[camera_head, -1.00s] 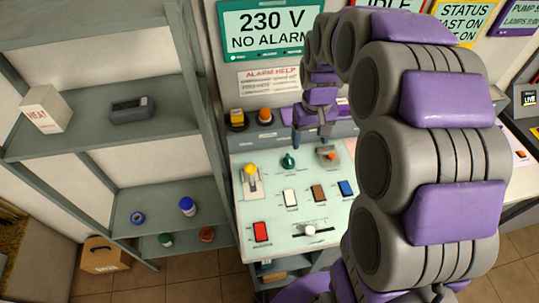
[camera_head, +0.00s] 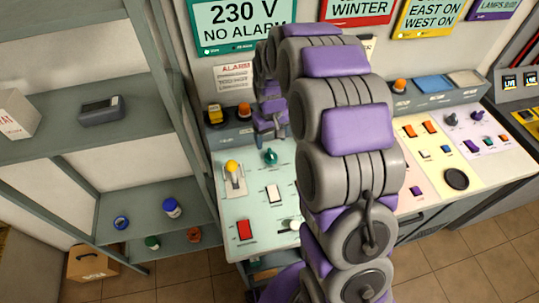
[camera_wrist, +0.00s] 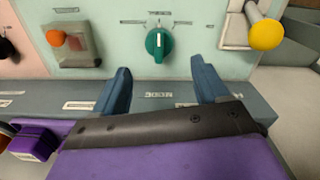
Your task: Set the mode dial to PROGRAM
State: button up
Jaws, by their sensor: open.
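The teal dial (camera_head: 271,157) sits on the pale green panel (camera_head: 232,205), right of a yellow-knobbed lever. In the wrist view the dial (camera_wrist: 158,44) has a raised grip standing roughly upright, with small printed labels around it that I cannot read. My gripper (camera_wrist: 160,70) is open and empty. Its two blue fingers point toward the dial, one either side of its line, and look apart from it. In the head view my gripper (camera_head: 269,132) is just behind the dial, partly hidden by my arm.
The yellow-knobbed lever (camera_wrist: 264,33) and an orange-tipped switch (camera_wrist: 58,38) flank the dial. A shelf rack (camera_head: 165,140) stands left. My arm hides the panel's right part.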

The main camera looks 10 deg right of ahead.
aim_at(271, 153)
notch_tip(271, 153, down, 8)
jog(key=shift+d+r+b, duration=0.15)
jog(key=shift+r+b, duration=0.1)
jog(key=shift+b, duration=0.35)
jog(key=shift+a+f, duration=0.3)
jog(key=shift+f, duration=0.25)
jog(key=shift+d, duration=0.1)
jog(key=shift+d, duration=0.2)
jog(key=shift+c, duration=0.2)
jog(key=shift+c, duration=0.9)
jog(key=shift+a, duration=0.1)
jog(key=c, duration=0.8)
jog(key=shift+c, duration=0.2)
